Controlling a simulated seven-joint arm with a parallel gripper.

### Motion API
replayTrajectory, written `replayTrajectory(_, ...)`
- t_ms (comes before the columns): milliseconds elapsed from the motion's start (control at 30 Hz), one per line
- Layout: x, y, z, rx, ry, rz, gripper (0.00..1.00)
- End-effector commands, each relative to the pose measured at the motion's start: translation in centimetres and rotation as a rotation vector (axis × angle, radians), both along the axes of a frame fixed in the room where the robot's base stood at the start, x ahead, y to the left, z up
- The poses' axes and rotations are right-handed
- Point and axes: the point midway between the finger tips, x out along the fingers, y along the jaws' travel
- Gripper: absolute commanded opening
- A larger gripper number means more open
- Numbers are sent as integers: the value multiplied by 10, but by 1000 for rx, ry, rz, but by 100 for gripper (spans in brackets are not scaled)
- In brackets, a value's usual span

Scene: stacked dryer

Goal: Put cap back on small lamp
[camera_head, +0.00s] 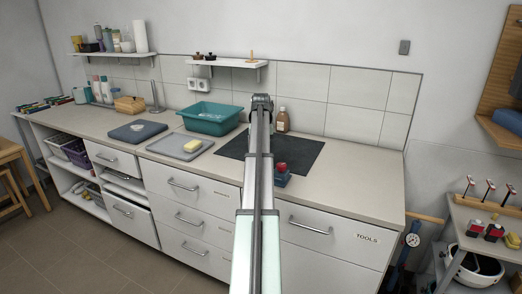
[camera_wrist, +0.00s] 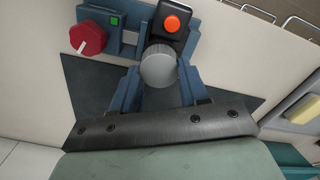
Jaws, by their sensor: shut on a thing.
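My gripper (camera_wrist: 159,82) has two blue fingers, shut on a grey round cap-like piece (camera_wrist: 160,66) that shows between their tips in the wrist view. Close beyond it is a black block with a round orange top (camera_wrist: 172,23), perhaps the small lamp; I cannot tell whether the grey piece touches it. Beside it is a blue box (camera_wrist: 122,38) with a green square and a red knob (camera_wrist: 88,39). In the head view the red knob (camera_head: 282,168) shows right of my arm, near the counter's front. My arm hides the fingers and held piece there.
A dark mat (camera_head: 300,152) lies on the counter (camera_head: 350,178). A brown bottle (camera_head: 282,120) and teal basin (camera_head: 209,118) stand behind. A grey tray (camera_head: 170,147) with a yellow sponge (camera_head: 192,146) is to the left. The counter right of the mat is clear.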

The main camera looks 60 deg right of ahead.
Motion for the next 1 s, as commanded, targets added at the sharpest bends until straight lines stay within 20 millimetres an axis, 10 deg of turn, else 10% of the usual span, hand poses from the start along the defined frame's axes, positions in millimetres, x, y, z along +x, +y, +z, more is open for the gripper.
replayTrajectory(367, 0, 0, 0, 0, 0, 0, 16)
replayTrajectory(400, 0, 0, 0, 0, 0, 0, 45)
replayTrajectory(1000, 0, 0, 0, 0, 0, 0, 86)
